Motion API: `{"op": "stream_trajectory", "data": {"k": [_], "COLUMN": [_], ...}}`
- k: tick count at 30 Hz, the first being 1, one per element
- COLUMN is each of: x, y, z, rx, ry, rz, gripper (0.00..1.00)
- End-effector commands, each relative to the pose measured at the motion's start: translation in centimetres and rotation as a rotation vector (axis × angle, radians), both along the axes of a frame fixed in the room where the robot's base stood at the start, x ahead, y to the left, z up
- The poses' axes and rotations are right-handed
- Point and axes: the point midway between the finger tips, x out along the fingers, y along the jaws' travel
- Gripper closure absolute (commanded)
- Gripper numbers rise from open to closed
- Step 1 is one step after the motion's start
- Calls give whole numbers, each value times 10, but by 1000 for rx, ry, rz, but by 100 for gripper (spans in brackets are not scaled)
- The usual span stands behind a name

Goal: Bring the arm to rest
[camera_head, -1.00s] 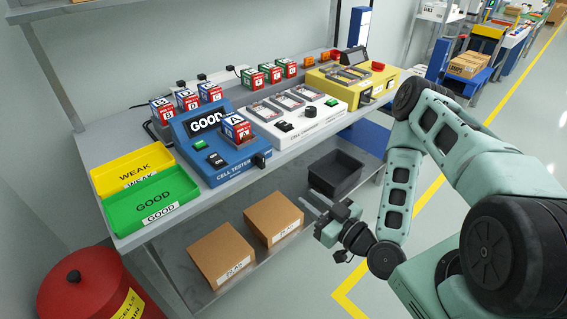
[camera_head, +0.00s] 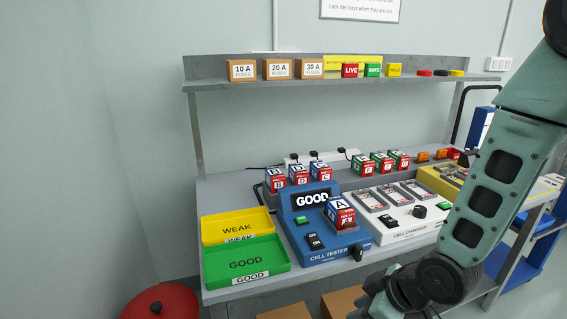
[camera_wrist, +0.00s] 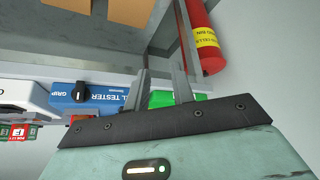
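My arm (camera_head: 490,195) reaches down the right side of the head view, bent at the elbow. My gripper is only partly in the head view (camera_head: 378,300), at the bottom edge, in front of the bench and low. In the wrist view my gripper (camera_wrist: 160,80) shows two grey fingers with a gap between them and nothing held. Behind them the wrist view shows the bench front upside down, with the blue cell tester (camera_wrist: 95,98) and the green tray (camera_wrist: 163,99). The fingers look apart from the bench, though the exact distance is unclear.
The bench holds the yellow WEAK tray (camera_head: 237,225), green GOOD tray (camera_head: 246,263), blue tester (camera_head: 325,252) with cell A (camera_head: 340,213) on it, white charger (camera_head: 405,232) and several other cells. A red bin (camera_head: 160,303) stands at lower left. Cartons lie below.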

Motion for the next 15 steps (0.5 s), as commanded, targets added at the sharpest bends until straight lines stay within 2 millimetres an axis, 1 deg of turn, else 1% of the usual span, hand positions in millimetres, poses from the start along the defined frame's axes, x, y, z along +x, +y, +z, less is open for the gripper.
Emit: {"op": "stream_trajectory", "data": {"k": [1, 5, 6, 8, 9, 12, 15], "x": [-7, -35, -46, -65, -78, -111, -138], "y": [4, 8, 10, 11, 12, 13, 13], "z": [17, 52, 64, 81, 93, 118, 136], "rx": [-43, -144, -171, -207, -229, -271, -301], "ry": [25, 131, 161, 207, 239, 309, 364], "rz": [-7, -72, -94, -127, -150, -201, -239], "gripper": [75, 75, 75, 75, 75, 75, 75]}}
